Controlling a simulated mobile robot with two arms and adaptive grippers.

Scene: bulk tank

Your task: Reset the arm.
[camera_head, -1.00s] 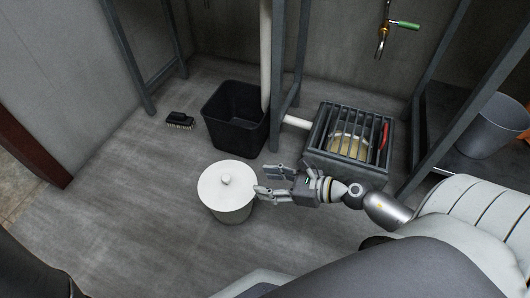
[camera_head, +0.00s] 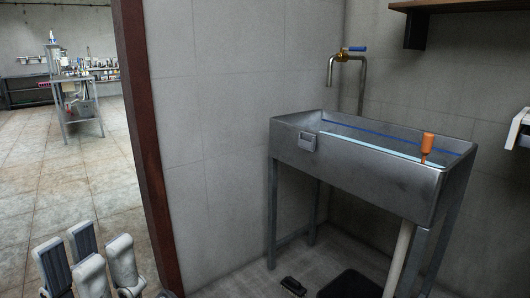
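My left gripper (camera_head: 88,262) shows at the bottom left edge of the head view, with its grey fingers pointing up. The fingers stand apart with nothing seen between them, so it looks open and empty. It is in front of the tiled floor, left of the dark red door post, and touches nothing that I can see. The rest of its arm is cut off by the frame. My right gripper is out of view.
A metal sink (camera_head: 350,178) on legs stands at right, with an orange-handled tool (camera_head: 427,147) at its rim and a blue-handled tap (camera_head: 347,62) above. A black brush (camera_head: 293,286) and black bin (camera_head: 350,285) are below. The dark red post (camera_head: 143,150) borders open tiled floor (camera_head: 95,170).

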